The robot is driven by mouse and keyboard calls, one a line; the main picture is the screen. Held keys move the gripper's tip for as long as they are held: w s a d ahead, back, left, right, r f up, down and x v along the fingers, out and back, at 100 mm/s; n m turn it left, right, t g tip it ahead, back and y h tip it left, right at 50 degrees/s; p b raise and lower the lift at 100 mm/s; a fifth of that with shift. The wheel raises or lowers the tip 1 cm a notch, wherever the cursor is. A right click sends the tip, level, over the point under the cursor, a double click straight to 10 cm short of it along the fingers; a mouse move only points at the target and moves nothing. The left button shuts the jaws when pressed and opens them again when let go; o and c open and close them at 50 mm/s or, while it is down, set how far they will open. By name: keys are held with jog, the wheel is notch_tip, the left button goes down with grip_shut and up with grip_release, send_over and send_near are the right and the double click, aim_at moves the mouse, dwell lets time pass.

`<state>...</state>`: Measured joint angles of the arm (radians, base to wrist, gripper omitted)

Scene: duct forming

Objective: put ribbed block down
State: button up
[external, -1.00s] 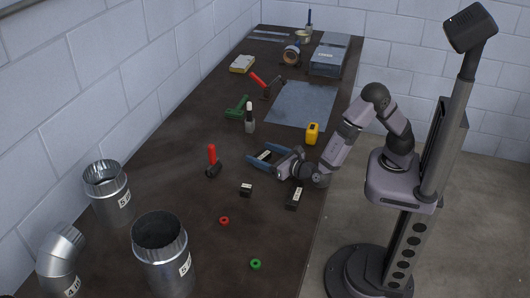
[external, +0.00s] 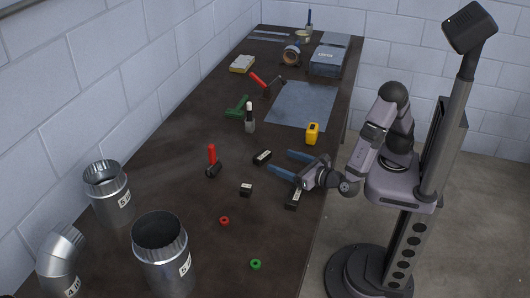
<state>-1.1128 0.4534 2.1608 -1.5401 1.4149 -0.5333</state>
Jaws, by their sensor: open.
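A small black block with a pale label (external: 262,157) lies on the dark table, just left of my gripper's fingertips. My gripper (external: 283,162) is open and empty, low over the table, with its two blue fingers pointing left toward that block and clear of it. Two similar black blocks with pale labels lie nearby, a short one (external: 246,189) and a longer one (external: 292,199) just below my gripper. The ribs are too small to make out, so I cannot tell from the surface which block is ribbed.
A red-handled tool (external: 212,155) lies left of the labelled block. A yellow case (external: 312,132) stands above my gripper, near a grey sheet (external: 300,104). A red ring (external: 224,221) and a green ring (external: 256,264) lie toward the front. Metal ducts (external: 163,262) stand front left.

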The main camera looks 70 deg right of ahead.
jog(key=shift+v, duration=0.8)
